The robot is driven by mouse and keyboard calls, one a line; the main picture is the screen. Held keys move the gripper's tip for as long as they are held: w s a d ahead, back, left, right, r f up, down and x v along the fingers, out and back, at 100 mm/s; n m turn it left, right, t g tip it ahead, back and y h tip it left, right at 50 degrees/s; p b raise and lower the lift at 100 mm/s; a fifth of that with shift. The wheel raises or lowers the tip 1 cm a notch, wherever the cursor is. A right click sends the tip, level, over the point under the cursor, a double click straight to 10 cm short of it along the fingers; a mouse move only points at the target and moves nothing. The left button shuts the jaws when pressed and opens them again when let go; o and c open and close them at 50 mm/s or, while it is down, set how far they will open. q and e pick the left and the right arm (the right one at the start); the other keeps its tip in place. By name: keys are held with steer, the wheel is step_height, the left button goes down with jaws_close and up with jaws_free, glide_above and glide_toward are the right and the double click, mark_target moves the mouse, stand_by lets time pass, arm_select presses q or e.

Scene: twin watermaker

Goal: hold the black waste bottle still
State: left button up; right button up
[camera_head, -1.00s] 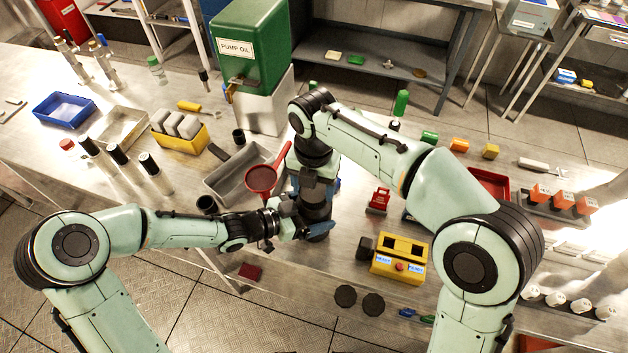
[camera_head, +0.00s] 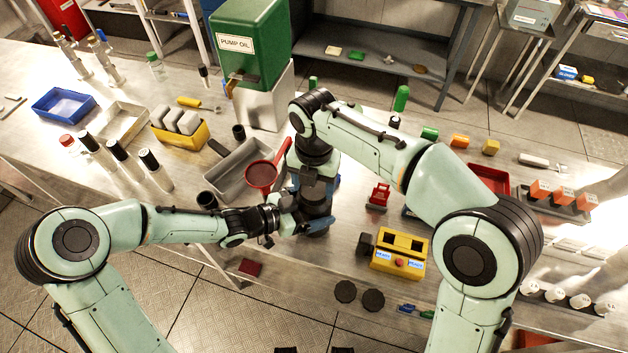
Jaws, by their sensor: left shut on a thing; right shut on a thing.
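The black waste bottle (camera_head: 315,209) stands near the front edge of the bench, mostly hidden under my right wrist. My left gripper (camera_head: 309,222) comes in from the left and is shut on the bottle's lower body, with a blue finger showing across its front. My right gripper (camera_head: 314,185) points down from above and is shut at the bottle's top, with blue fingers at its sides. The exact part it grips is hidden by the wrist.
A red funnel (camera_head: 261,176) is close left, by a grey tray (camera_head: 233,183). A dark cup (camera_head: 207,200) stands beside the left forearm. A yellow box (camera_head: 399,254) and small red item (camera_head: 378,196) are to the right. The green pump oil tank (camera_head: 250,45) stands behind.

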steer(key=shift+f, duration=0.15)
arm_select(q)
steer(key=c, duration=0.6)
arm_select(e)
steer(key=m, duration=0.3)
steer(key=shift+m, duration=0.3)
steer(key=m, duration=1.6)
steer(key=o, duration=1)
